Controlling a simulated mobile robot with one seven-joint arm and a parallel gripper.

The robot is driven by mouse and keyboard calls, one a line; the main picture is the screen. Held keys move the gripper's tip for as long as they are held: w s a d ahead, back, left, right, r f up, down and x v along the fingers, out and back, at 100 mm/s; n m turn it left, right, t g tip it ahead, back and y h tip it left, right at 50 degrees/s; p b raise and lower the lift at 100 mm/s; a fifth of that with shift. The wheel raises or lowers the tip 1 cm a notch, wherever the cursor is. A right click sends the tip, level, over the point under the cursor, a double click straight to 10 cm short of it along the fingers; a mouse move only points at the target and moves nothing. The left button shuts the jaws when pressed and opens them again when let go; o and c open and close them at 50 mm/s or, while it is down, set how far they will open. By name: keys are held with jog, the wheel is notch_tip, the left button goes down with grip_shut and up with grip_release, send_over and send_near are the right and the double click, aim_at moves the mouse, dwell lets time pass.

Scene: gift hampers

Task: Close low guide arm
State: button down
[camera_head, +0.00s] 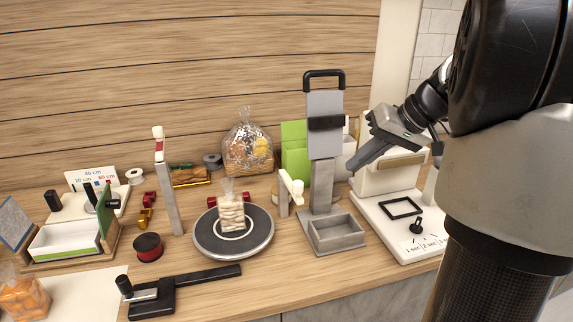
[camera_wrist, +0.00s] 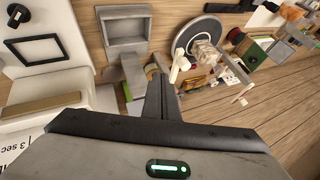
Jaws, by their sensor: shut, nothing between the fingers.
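The low guide arm (camera_head: 291,184) is a white bar on top of a short grey post (camera_head: 284,204), right of the round turntable. It slants in the head view, and its tip lies just right of the post. In the wrist view the white arm (camera_wrist: 179,62) shows just beyond my fingertips. My gripper (camera_head: 352,167) is shut and empty. It hangs to the right of the arm and higher, apart from it, behind the grey stand's right side. The shut fingers also show in the wrist view (camera_wrist: 155,78).
A clear bag (camera_head: 231,214) stands on the dark turntable (camera_head: 207,236). A tall post (camera_head: 168,190) is left of it. A grey stand with a black handle (camera_head: 323,75) and tray (camera_head: 338,241) stands between my gripper and the low arm. A black lever tool (camera_head: 190,283) lies in front.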

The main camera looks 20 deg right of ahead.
jog(key=w+a+f, duration=0.5)
jog(key=a+f, duration=0.2)
jog(key=shift+w+a+f, duration=0.15)
jog(key=shift+a+f, duration=0.15)
jog(key=shift+a, duration=0.1)
jog(key=shift+a+f, duration=0.1)
